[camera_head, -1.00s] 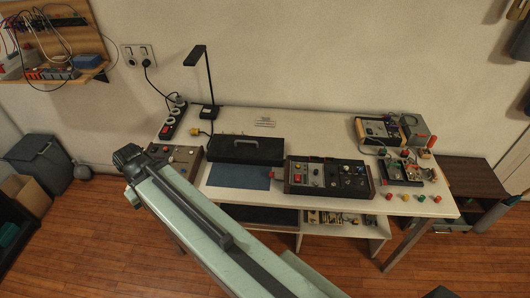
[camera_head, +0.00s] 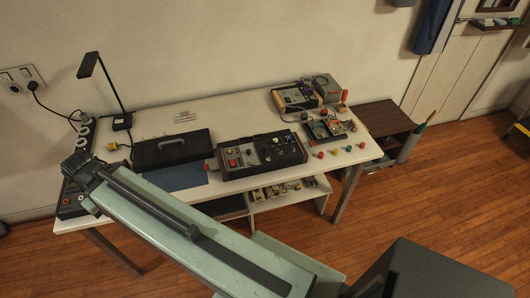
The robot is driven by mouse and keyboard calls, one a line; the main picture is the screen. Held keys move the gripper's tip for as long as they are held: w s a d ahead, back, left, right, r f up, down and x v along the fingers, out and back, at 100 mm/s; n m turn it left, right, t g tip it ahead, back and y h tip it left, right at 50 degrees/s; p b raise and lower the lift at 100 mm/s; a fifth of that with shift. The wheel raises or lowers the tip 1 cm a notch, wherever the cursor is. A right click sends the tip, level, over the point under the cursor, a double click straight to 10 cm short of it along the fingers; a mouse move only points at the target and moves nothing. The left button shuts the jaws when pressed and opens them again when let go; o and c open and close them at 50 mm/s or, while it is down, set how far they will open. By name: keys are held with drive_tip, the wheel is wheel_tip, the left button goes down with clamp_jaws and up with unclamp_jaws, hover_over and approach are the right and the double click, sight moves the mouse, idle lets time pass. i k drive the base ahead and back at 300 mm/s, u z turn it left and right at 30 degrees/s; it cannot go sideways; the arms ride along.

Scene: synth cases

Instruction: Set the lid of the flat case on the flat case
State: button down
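A flat black piece with a handle on top (camera_head: 172,150) lies on the white table, behind a blue mat (camera_head: 183,178); it looks like the lid, but I cannot tell whether anything is under it. To its right sits a flat dark case (camera_head: 262,153) with knobs, a red button and a dark panel on its top face. It looks like the flat case, though I cannot be sure. The two are close together, side by side. My pale green arm crosses the foreground to a dark joint at left. I cannot make out my gripper's fingers.
A black lamp (camera_head: 105,85) stands at the back left of the white table (camera_head: 225,112). An open tray of parts (camera_head: 328,130) and a wood-sided device (camera_head: 297,97) are at the right, with several coloured knobs in front. A brown cabinet (camera_head: 380,120) stands beyond.

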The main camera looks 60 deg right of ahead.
sight(167, 151)
drive_tip(key=k, duration=0.65)
drive_tip(key=z, duration=1.5)
drive_tip(key=i, duration=1)
drive_tip(key=u, duration=0.75)
drive_tip(key=k, duration=1.2)
drive_tip(key=u, duration=1.05)
